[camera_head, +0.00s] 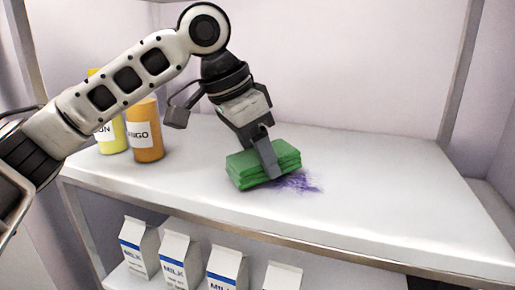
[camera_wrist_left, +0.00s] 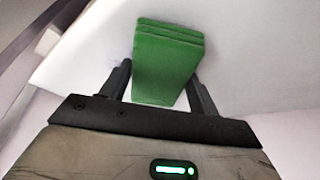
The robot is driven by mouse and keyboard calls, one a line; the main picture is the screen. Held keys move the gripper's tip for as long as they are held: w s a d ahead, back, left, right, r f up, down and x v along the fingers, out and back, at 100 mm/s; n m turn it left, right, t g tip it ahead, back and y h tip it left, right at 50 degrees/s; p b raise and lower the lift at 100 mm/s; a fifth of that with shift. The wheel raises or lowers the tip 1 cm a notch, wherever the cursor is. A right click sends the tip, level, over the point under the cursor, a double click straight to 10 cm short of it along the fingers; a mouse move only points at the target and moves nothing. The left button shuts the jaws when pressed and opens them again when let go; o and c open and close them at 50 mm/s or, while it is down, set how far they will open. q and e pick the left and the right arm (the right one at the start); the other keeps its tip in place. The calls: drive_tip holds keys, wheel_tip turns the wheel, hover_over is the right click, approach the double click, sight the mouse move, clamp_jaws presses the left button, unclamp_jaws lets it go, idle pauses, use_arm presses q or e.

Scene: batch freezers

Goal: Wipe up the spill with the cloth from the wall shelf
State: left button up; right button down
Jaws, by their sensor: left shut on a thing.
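The green folded cloth (camera_head: 247,166) is on the white shelf top in the head view, covering part of the purple spill (camera_head: 298,183). The visible part of the spill lies at the cloth's lower right. My left gripper (camera_head: 266,158) is shut on the cloth from above. In the left wrist view the cloth (camera_wrist_left: 167,65) sits between the two fingers of my left gripper (camera_wrist_left: 160,88). How much of the spill is under the cloth is hidden. My right gripper is not in view.
An orange MANGO container (camera_head: 145,142) and a yellow container (camera_head: 112,138) stand at the shelf's left, partly behind my arm. Several milk cartons (camera_head: 178,258) stand on the level below. The shelf (camera_head: 400,190) is clear to the right. Metal uprights (camera_head: 459,75) frame it.

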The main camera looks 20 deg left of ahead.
use_arm(q)
drive_tip(key=shift+f, duration=0.45)
drive_tip(key=shift+d+r+p, duration=0.25)
drive_tip(key=shift+d+p, duration=0.85)
drive_tip(key=shift+d, duration=0.1)
drive_tip(key=shift+s+d+f+p, duration=0.15)
drive_tip(key=shift+d+p, duration=0.2)
drive_tip(key=shift+d, duration=0.35)
drive_tip(key=shift+d+f+p, duration=0.1)
drive_tip(key=shift+d+p, duration=0.25)
drive_tip(key=shift+d, duration=0.35)
drive_tip(key=shift+s+d+f, duration=0.1)
drive_tip(key=shift+d+f, duration=0.1)
drive_tip(key=shift+d, duration=1.15)
drive_tip(key=shift+d+r, duration=0.2)
drive_tip(key=shift+d, duration=2.45)
drive_tip(key=shift+a, duration=0.1)
